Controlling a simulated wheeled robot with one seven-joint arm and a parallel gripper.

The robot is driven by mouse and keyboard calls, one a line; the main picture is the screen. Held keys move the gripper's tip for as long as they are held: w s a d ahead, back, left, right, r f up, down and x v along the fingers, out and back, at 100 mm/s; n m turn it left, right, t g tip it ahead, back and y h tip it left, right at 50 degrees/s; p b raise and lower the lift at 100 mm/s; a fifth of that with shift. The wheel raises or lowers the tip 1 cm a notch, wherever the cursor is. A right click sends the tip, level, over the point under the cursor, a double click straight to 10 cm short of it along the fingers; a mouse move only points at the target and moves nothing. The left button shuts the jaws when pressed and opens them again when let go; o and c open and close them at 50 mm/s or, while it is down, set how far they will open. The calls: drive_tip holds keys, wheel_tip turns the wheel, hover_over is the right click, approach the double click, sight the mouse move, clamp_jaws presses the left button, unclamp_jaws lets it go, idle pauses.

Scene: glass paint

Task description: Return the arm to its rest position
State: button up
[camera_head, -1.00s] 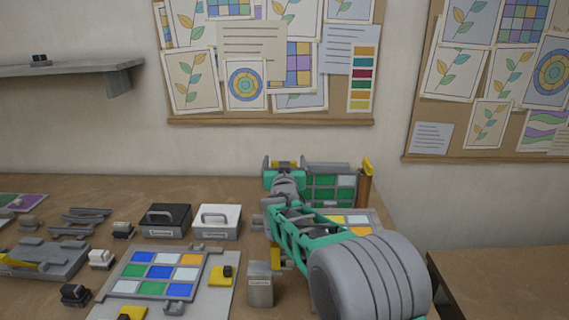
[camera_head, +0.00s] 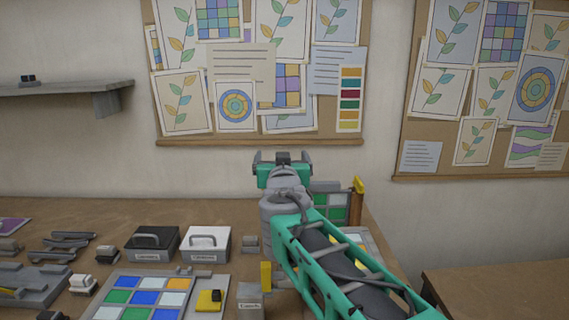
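My gripper (camera_head: 283,158) is at the far end of my green and grey arm, raised in front of the wall above the back of the table. My arm reaches in from the lower right and covers part of the table. A panel of green and pale glass tiles (camera_head: 329,203) stands behind my arm, partly hidden, beside a wooden post with a yellow top (camera_head: 357,200).
A black lidded box (camera_head: 152,245) and a white lidded box (camera_head: 206,245) stand on the table (camera_head: 75,215). A tile panel (camera_head: 143,296), a yellow pad (camera_head: 208,301) and a small grey labelled block (camera_head: 250,297) lie nearer. Pinboards (camera_head: 260,141) and a shelf (camera_head: 55,88) are on the wall.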

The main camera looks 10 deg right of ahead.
drive_tip(key=s, duration=0.1)
drive_tip(key=s+r, duration=0.1)
drive_tip(key=s, duration=0.1)
drive_tip(key=shift+s+r, duration=0.2)
drive_tip(key=shift+r, duration=0.05)
